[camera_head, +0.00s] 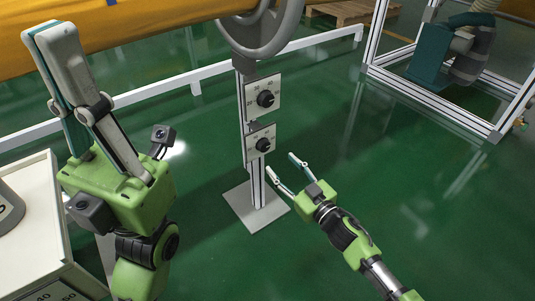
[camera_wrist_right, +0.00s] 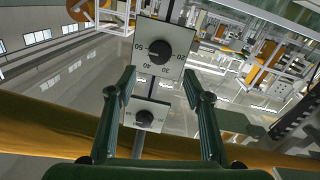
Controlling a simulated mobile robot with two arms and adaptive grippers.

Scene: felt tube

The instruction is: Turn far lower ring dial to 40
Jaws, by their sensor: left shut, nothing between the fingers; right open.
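A post carries two white plates with black dials. The upper dial (camera_head: 265,98) sits above the lower dial (camera_head: 262,144). My right gripper (camera_head: 280,162) is open and empty, in front of and just below right of the lower dial, apart from it. In the right wrist view, which is upside down, the lower dial (camera_wrist_right: 160,50) is the larger one at the top, with numbers such as 50, 40, 30 and 20. The upper dial (camera_wrist_right: 145,117) shows smaller, between my fingers' outlines. I cannot tell where the pointers stand. My left gripper (camera_head: 50,32) is raised at the left, shut and empty.
A grey ring (camera_head: 262,45) and an orange tube (camera_head: 130,38) are above the plates. The post stands on a square base plate (camera_head: 256,208). A pale cabinet (camera_head: 38,225) is at the left. Green floor is clear right of the post, up to a framed machine (camera_head: 440,65).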

